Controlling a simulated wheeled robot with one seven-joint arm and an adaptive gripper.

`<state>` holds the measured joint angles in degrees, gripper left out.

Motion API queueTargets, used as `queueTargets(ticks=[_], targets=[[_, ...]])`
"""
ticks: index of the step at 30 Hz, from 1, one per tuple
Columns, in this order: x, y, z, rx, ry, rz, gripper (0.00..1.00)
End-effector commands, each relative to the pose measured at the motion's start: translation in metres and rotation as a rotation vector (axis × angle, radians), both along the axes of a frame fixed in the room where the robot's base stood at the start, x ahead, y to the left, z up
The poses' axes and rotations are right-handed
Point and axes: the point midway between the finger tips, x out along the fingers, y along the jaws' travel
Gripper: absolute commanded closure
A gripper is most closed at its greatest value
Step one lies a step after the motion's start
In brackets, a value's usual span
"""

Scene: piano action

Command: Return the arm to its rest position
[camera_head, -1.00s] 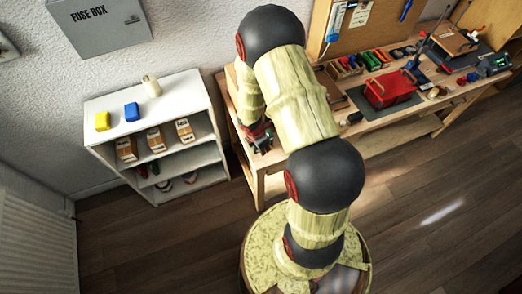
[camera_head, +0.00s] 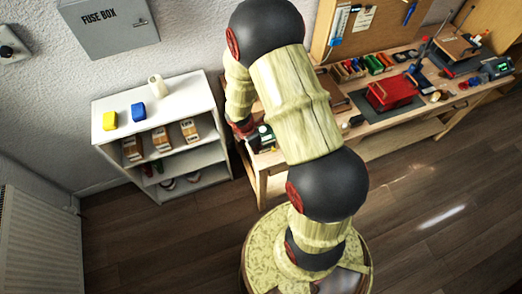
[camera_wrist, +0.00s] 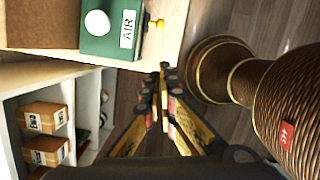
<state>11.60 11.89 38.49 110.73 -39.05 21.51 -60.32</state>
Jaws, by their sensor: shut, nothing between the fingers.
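My arm rises from my round base in the head view and bends over toward the left end of the workbench (camera_head: 372,160). My gripper (camera_head: 246,130) hangs at that end, small and partly hidden in the head view. In the wrist view my gripper (camera_wrist: 164,72) has its fingers together with nothing between them. Its tips are below and to the right of a green box (camera_wrist: 110,28) marked AIR, which has a white knob and a yellow fitting. The fingers look apart from the box.
A red case (camera_head: 391,93) lies on the bench. The floor at right is clear.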

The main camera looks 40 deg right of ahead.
Motion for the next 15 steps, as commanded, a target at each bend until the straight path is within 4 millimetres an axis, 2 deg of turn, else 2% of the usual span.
queueTargets(ticks=[1,6,15], targets=[[0.001,0.003,0.011,0.0,-0.002,-0.001,1.0],[0.001,0.007,0.029,0.0,-0.001,0.0,1.0],[0.001,0.009,0.035,0.001,0.0,0.001,1.0]])
